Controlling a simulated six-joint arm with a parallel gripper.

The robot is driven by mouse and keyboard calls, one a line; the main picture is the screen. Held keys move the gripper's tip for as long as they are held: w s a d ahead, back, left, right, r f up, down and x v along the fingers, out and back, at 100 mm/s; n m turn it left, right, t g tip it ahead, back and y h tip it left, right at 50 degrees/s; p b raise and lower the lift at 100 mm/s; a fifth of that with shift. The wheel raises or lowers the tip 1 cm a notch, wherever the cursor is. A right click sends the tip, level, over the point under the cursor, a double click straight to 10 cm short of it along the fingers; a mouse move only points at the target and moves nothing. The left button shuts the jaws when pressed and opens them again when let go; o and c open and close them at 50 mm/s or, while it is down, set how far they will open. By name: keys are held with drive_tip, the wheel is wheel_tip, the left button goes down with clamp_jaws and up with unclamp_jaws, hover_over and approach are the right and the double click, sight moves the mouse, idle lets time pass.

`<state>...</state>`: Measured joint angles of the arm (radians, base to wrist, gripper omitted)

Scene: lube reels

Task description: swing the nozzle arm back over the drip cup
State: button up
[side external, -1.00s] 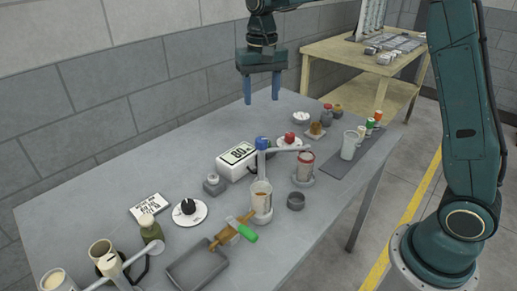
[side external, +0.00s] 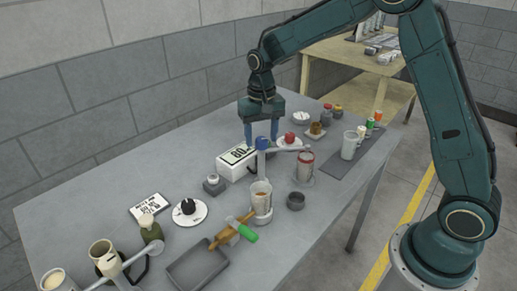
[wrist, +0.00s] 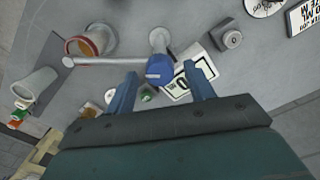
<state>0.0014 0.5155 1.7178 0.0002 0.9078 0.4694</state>
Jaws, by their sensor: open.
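The nozzle arm (side external: 285,150) is a thin grey bar on a post with a blue cap (side external: 262,143). It reaches right, ending above or beside a red-banded cup (side external: 306,163). In the wrist view the bar (wrist: 110,61) runs left from the blue cap (wrist: 158,70) to the orange-rimmed cup (wrist: 85,46). A cup with brown contents (side external: 261,190) stands in front of the post. A small dark cup (side external: 296,201) sits to its right; I cannot tell which is the drip cup. My gripper (side external: 261,138) is open and empty, fingers down, close to the blue cap; contact cannot be told.
A white box marked 80 (side external: 231,166) stands just left of the post. A tray (side external: 197,266) and a green-handled tool (side external: 242,230) lie in front. A tall pale cup (side external: 349,146) stands on a dark mat to the right. The table's back left is clear.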

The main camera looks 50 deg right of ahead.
drive_tip(key=shift+f, duration=0.2)
clamp_jaws()
drive_tip(key=shift+m, duration=0.4)
drive_tip(key=m, duration=0.8)
drive_tip(key=shift+m, duration=0.3)
idle(0.4)
